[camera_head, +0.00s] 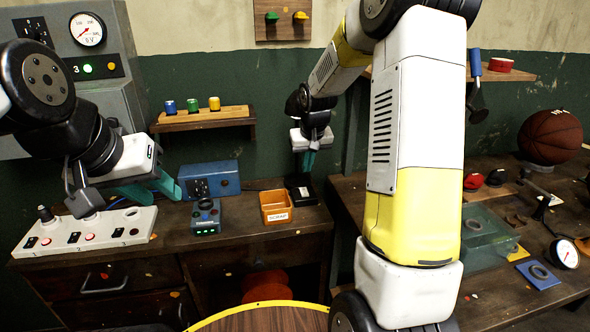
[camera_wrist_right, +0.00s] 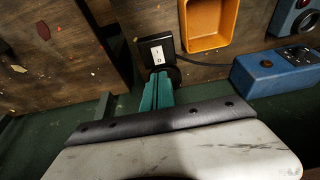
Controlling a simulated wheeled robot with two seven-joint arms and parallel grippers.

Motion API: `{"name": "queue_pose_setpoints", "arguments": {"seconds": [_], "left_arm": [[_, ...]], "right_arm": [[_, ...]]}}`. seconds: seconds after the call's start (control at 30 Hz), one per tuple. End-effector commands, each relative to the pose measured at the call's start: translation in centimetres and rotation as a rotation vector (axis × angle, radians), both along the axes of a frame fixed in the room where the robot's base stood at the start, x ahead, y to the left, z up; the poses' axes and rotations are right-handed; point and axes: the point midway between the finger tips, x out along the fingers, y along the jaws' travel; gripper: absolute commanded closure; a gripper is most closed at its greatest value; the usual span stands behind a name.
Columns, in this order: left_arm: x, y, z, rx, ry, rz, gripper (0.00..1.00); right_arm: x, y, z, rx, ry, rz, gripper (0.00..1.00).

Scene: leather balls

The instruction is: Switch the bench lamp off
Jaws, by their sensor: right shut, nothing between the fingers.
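A small black box with a white rocker switch (camera_head: 303,192), marked I and O, stands at the back right of the left bench. The same switch (camera_wrist_right: 157,51) shows closer in the right wrist view. My right gripper (camera_head: 308,163) points down just above and behind it, its teal fingers (camera_wrist_right: 157,92) shut together and empty. I cannot tell whether the fingertips touch the box. A dark round part shows behind the fingertips. No lamp head or glowing bulb is clearly seen. My left gripper (camera_head: 152,190) is open and empty above the left bench.
An orange scrap tray (camera_head: 275,207) stands beside the switch box. A blue box (camera_head: 210,179) and a blue-grey device with a green light (camera_head: 206,217) are further left. A white numbered switch panel (camera_head: 85,232) lies under my left gripper. A basketball (camera_head: 550,136) sits far right.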

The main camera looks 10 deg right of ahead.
Motion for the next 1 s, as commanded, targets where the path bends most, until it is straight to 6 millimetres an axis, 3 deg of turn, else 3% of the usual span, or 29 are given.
{"name": "queue_pose_setpoints", "arguments": {"seconds": [0.5,0.7,1.0], "left_arm": [[0.0,0.0,0.0,0.0,0.0,0.0,0.64],[0.0,0.0,0.0,0.0,-0.001,0.0,0.64],[0.0,0.0,0.0,0.0,-0.001,0.0,0.64]], "right_arm": [[2.7,0.1,-7.9,-0.001,0.002,0.001,1.0],[3.2,0.1,-8.9,0.0,0.0,0.0,1.0],[3.2,0.1,-9.0,0.0,-0.001,0.0,1.0]]}}
